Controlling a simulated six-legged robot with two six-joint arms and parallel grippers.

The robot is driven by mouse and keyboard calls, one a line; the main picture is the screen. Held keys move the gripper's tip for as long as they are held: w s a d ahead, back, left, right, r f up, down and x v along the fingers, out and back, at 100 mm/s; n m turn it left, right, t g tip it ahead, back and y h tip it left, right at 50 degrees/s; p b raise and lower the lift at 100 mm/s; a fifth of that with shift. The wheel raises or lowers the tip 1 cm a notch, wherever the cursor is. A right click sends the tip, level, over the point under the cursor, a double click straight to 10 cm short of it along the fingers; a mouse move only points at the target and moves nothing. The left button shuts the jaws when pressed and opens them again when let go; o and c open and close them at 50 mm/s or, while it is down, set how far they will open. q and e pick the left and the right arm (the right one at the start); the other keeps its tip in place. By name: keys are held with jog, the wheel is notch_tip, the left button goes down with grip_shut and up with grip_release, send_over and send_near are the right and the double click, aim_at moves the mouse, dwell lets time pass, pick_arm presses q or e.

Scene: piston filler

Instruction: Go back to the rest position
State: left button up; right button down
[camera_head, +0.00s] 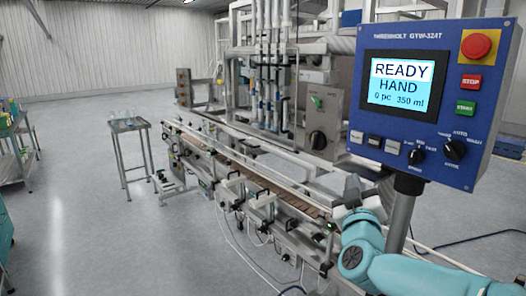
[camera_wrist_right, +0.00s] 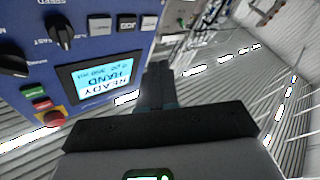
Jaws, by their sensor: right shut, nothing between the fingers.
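My right arm, teal, comes in at the lower right of the head view. Its grey gripper (camera_head: 353,187) points up, just left of the post below the blue control panel (camera_head: 436,158). In the right wrist view the dark fingers (camera_wrist_right: 158,82) are together with nothing between them. The panel also shows at the upper left of the wrist view (camera_wrist_right: 22,78), apart from the fingers as far as I can tell. Its screen (camera_head: 400,83) reads READY, HAND, 0 pc, 350 ml. My left gripper is not in view.
The filling machine's conveyor (camera_head: 245,165) runs from the centre left to the lower right, close to my right arm. A small metal table (camera_head: 129,124) and a shelf cart (camera_head: 12,130) stand at the left. The floor (camera_head: 110,235) at the lower left is clear.

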jog(key=s+f+n+g+y, duration=0.1)
jog(key=s+f+g, duration=0.15)
jog(key=f, duration=1.05)
jog(key=s+f+g+y, duration=0.1)
jog(key=f+g, duration=0.2)
jog(key=f, duration=1)
jog(key=s+f+n+g+y, duration=0.1)
jog(key=s+f+g, duration=0.15)
jog(key=f, duration=1.05)
jog(key=s+a+f+m+g+y, duration=0.1)
jog(key=s+a+f+g, duration=0.15)
jog(key=s+f, duration=0.45)
jog(key=s+a+f+m+g+y, duration=0.1)
jog(key=s+f+g+y, duration=0.1)
jog(key=s+f+g, duration=0.4)
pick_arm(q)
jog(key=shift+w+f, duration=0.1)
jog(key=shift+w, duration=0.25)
pick_arm(e)
jog(key=s+a+f+m+g+y, duration=0.1)
jog(key=s+a+m, duration=0.1)
jog(key=s, duration=0.6)
jog(key=s+a+f+m+g+y, duration=0.1)
jog(key=s+a+f+m+g, duration=0.1)
jog(key=s, duration=0.7)
jog(key=shift+a+m, duration=0.5)
jog(key=shift+m, duration=0.3)
